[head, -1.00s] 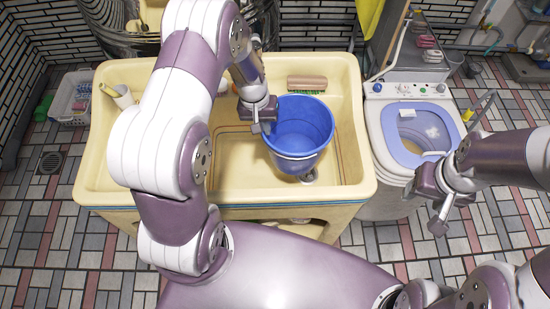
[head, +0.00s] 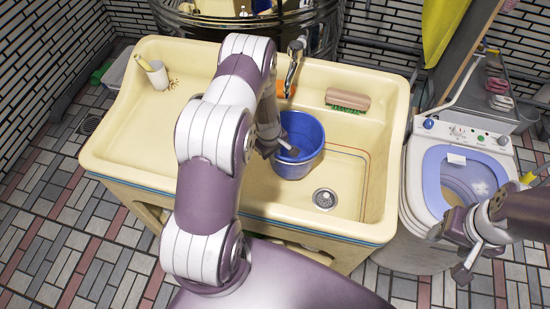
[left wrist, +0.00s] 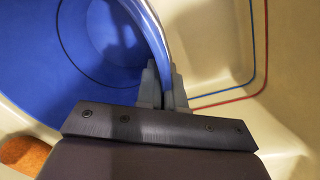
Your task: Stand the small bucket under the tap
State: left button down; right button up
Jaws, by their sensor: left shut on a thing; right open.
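The small blue bucket (head: 304,161) is upright in the basin of the cream sink (head: 105,150), close to the back wall. I cannot tell whether its base touches the basin floor. The metal tap (head: 294,63) hangs at the back of the sink, just behind the bucket's rim. My left gripper (head: 283,148) is shut on the bucket's near-left wall. In the left wrist view its fingers (left wrist: 162,88) pinch the rim of the bucket (left wrist: 95,40), which looks empty. My right gripper (head: 466,258) is open and empty, in front of the washing machine.
A brush (head: 348,99) lies on the sink's back ledge, right of the tap. An orange thing (head: 287,89) is under the tap. The drain (head: 325,199) and the basin's right part are clear. A white cup (head: 157,74) stands at left. The washing machine (head: 420,190) is at right.

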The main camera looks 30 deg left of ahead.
pick_arm(q)
jog(key=f, duration=0.4)
jog(key=shift+w+f, duration=0.2)
jog(key=shift+s, duration=0.1)
jog(key=c, duration=1.3)
grip_release()
jog(key=shift+f, duration=0.1)
jog(key=shift+o, duration=0.2)
